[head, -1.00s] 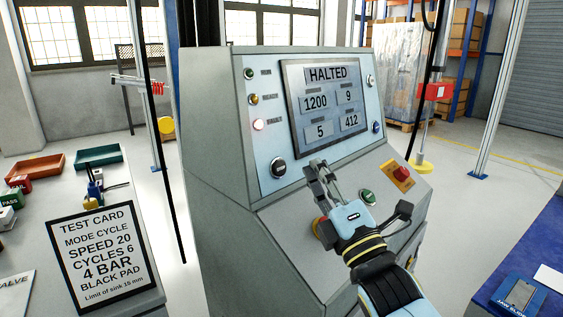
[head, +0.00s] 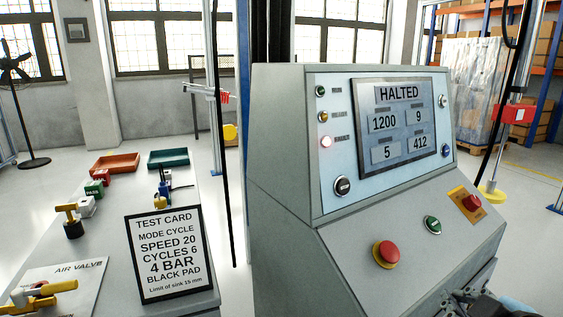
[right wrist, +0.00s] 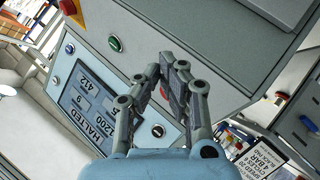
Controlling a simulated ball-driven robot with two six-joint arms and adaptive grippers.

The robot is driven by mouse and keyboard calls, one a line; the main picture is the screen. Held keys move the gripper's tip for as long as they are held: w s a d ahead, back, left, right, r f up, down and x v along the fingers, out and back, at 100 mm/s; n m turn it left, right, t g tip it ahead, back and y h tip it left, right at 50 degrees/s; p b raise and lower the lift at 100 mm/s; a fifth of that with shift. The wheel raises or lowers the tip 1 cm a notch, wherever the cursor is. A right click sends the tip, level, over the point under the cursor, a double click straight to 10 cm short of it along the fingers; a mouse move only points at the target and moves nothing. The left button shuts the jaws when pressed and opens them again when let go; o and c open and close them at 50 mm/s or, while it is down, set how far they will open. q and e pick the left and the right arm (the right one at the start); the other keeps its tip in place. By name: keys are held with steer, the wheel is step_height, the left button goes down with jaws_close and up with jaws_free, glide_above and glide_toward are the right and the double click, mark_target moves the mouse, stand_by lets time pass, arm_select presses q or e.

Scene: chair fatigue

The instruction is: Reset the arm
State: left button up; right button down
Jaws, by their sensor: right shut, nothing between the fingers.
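The grey control cabinet (head: 282,150) stands at the right in the head view. A black round knob (head: 342,186) sits below the lamps. On the sloping front are a red mushroom button (head: 387,254) with a yellow collar, a green button (head: 432,225) and a red button (head: 471,202) on an orange plate. My right gripper (right wrist: 172,62) is shut and empty before the cabinet; only part shows at the head view's bottom right. My left gripper is out of view.
A grey bench at the left holds a test card (head: 168,254), an air valve board (head: 60,285), orange (head: 115,163) and green (head: 168,158) trays and small blocks. A dark pole stands left of the cabinet. Floor shows between bench and cabinet.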

steer(key=s+f+m+g, duration=0.3)
steer(key=s+m+g, duration=0.55)
steer(key=s, duration=1.15)
step_height(320, 180, down, 26)
steer(key=s+d+g, duration=0.2)
steer(key=s+d+f, duration=0.1)
steer(key=s+f, duration=1.4)
steer(key=s, duration=0.3)
steer(key=shift+f+g+y, duration=0.25)
steer(key=shift+g+y, duration=0.05)
steer(key=shift+g, duration=0.15)
steer(key=shift+s+d+n, duration=0.1)
steer(key=shift+s+n, duration=0.05)
steer(key=shift+n, duration=0.1)
